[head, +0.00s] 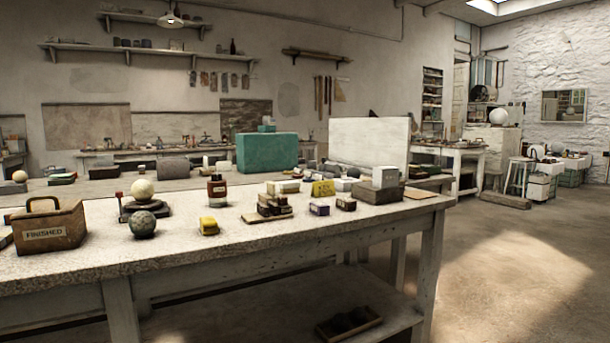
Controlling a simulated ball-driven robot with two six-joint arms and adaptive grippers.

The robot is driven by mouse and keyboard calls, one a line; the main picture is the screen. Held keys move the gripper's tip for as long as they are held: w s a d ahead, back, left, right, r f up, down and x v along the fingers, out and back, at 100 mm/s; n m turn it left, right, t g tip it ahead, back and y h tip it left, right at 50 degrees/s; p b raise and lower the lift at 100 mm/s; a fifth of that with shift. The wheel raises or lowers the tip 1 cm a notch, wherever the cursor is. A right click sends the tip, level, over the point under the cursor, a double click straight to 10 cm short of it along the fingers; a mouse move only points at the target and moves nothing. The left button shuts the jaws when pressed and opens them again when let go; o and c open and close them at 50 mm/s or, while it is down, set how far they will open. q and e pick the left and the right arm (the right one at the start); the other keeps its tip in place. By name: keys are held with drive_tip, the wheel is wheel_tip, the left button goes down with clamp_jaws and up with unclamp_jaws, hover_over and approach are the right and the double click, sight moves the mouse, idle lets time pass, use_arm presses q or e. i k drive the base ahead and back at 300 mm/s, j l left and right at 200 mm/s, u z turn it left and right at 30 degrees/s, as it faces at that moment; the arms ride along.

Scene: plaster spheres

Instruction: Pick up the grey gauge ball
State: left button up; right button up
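A dark grey, speckled ball (142,225) sits on the near part of the stone-topped workbench (260,232), left of centre in the head view. It looks like the grey gauge ball. Just behind it, a cream ball (143,190) rests on a small dark stand (130,206). The grey ball's front is unobstructed. Whether it touches the stand behind it I cannot tell. Neither of my grippers is in the view.
A wooden box marked FINISHED (47,227) stands left of the ball. A brown bottle (217,190) and a yellow block (209,226) stand to its right. Stacked small blocks (272,206) are further right. The benchtop before the ball is clear, and floor lies open at right.

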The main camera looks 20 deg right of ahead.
sight(355, 173)
drive_tip(key=i+l+u, duration=0.2)
drive_tip(key=l+u, duration=0.25)
drive_tip(key=l, duration=0.4)
drive_tip(key=l+u, duration=0.45)
drive_tip(key=l, duration=0.4)
